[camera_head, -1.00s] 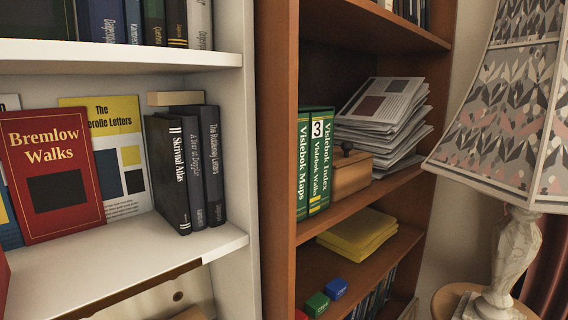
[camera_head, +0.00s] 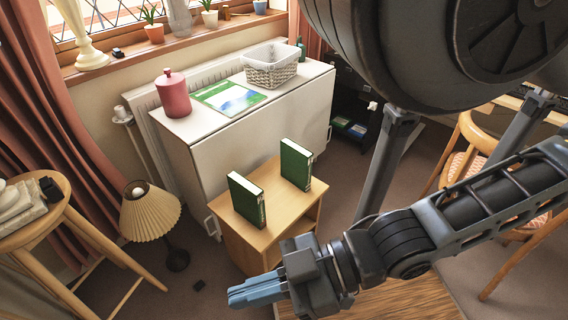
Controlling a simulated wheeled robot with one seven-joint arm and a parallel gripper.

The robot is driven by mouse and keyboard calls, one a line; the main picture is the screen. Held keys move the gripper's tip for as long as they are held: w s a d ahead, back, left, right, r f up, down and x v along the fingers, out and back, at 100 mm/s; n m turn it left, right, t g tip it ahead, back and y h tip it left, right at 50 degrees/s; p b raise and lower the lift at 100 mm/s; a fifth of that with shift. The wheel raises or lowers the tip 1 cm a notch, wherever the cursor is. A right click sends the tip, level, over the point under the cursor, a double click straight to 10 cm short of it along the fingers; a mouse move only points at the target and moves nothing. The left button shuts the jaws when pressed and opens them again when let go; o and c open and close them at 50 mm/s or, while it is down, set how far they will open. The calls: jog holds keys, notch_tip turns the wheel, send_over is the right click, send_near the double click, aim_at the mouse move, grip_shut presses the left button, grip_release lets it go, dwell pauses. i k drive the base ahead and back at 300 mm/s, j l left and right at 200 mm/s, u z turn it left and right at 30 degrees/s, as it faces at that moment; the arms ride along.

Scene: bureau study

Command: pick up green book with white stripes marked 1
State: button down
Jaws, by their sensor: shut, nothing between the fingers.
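Two green books stand upright and apart on a small light-wood cabinet (camera_head: 268,236). The left green book (camera_head: 243,199) is nearer to me, and the right green book (camera_head: 294,164) is farther back. Their spines carry small pale marks, too small to read, so I cannot tell which one is marked 1. My gripper (camera_head: 232,297) has blue fingers, is shut and empty, and points left. In the picture it is below the cabinet and touches neither book.
Behind is a white cabinet (camera_head: 255,143) with a red jar (camera_head: 173,94), a green-and-blue booklet (camera_head: 228,97) and a wicker basket (camera_head: 272,68). A pleated lamp (camera_head: 150,212) and wooden stool (camera_head: 75,222) stand left. A wooden chair (camera_head: 485,150) is at right.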

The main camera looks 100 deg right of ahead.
aim_at(296, 161)
jog(key=z, duration=2.3)
jog(key=k+l, duration=0.05)
jog(key=l, duration=0.05)
